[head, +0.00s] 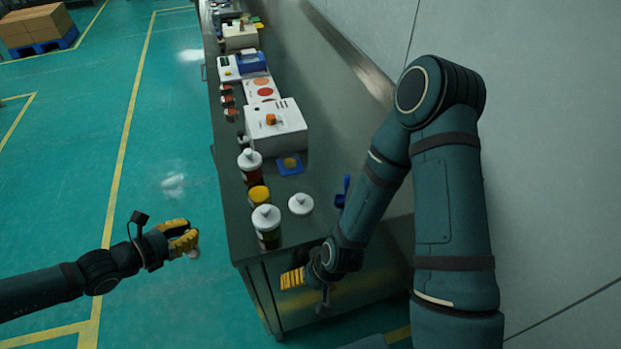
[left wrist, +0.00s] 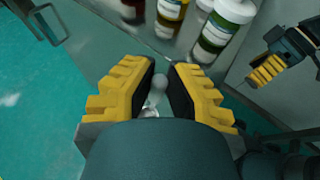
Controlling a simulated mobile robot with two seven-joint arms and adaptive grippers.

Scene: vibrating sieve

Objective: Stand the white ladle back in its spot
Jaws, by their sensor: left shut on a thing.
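My left gripper (head: 187,238) is over the green floor, to the left of the bench and apart from it. It is shut on the white ladle (head: 194,254), of which only a small pale part shows below the fingers. In the left wrist view the ladle (left wrist: 156,92) is a pale piece between the two yellow fingers. Much of it is hidden by the gripper. A dark blue holder (head: 340,201) with a blue handle standing up is on the bench by my right arm. My right gripper (head: 291,278) is at the bench's near end; its jaw state is unclear.
White-lidded jars (head: 267,228) and a yellow-lidded jar (head: 259,197) stand along the bench's left edge. A round white lid-like thing (head: 301,204) is beside them. A white machine (head: 275,130) and a blue tray (head: 290,165) are farther back.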

